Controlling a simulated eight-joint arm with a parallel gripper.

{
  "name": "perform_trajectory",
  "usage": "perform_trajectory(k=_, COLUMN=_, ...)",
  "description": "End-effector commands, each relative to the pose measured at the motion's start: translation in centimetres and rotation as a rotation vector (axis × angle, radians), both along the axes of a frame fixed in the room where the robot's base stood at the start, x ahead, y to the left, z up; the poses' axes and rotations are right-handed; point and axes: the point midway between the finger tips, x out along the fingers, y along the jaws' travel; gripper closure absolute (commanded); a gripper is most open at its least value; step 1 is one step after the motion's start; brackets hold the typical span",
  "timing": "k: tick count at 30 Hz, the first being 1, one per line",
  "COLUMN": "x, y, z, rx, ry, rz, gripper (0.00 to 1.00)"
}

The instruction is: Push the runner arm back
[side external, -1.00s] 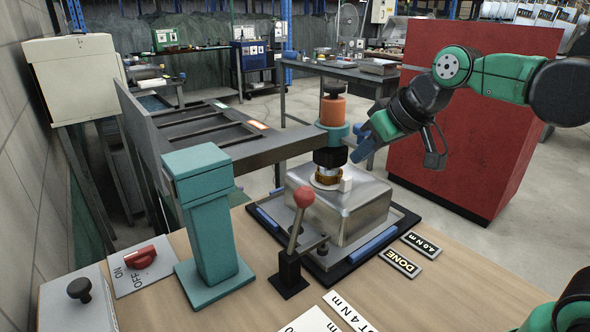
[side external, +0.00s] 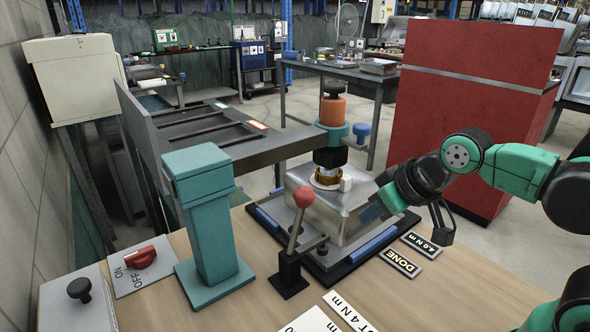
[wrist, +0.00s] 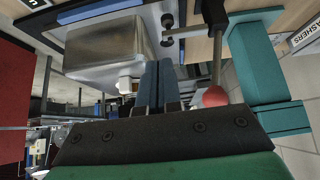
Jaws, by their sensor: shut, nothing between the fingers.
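The runner arm (side external: 275,151) is a dark grey beam reaching right from a teal post (side external: 208,215) and over a steel box (side external: 335,208). At its end an orange and teal runner (side external: 333,112) points down above a brass-coloured fitting (side external: 326,178). A blue knob (side external: 361,130) sits on the runner's right side. My gripper (side external: 368,214) is shut and empty, in front of the box's right side, below and apart from the runner. In the wrist view its blue fingers (wrist: 158,84) lie together beside the steel box (wrist: 105,50); the teal post (wrist: 270,70) shows at right.
A red-ball lever (side external: 303,197) stands in front of the box; its ball also shows close in the wrist view (wrist: 215,96). A red ON/OFF switch (side external: 142,257) is at left. DONE (side external: 400,263) and 4.0 Nm (side external: 424,245) plates lie at right. A red cabinet (side external: 460,100) stands behind.

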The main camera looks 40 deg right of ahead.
Motion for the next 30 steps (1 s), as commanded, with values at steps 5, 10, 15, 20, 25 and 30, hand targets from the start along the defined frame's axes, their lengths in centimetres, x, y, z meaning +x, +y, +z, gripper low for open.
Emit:
perform_trajectory(k=5, x=0.0, y=0.0, z=0.0, rx=0.0, ry=0.0, rz=0.0, gripper=1.0)
perform_trajectory(k=10, x=0.3, y=-0.1, z=0.5, rx=0.001, ry=0.011, rz=-0.004, gripper=0.63)
perform_trajectory(k=15, x=2.6, y=-1.1, z=4.3, rx=0.006, ry=0.103, rz=-0.045, gripper=0.28)
perform_trajectory(k=20, x=5.8, y=-2.9, z=9.1, rx=0.019, ry=0.25, rz=-0.104, gripper=0.28)
perform_trajectory(k=25, x=8.0, y=-4.7, z=12.3, rx=0.038, ry=0.383, rz=-0.16, gripper=0.28)
perform_trajectory(k=30, x=9.6, y=-6.6, z=14.4, rx=0.061, ry=0.514, rz=-0.214, gripper=0.28)
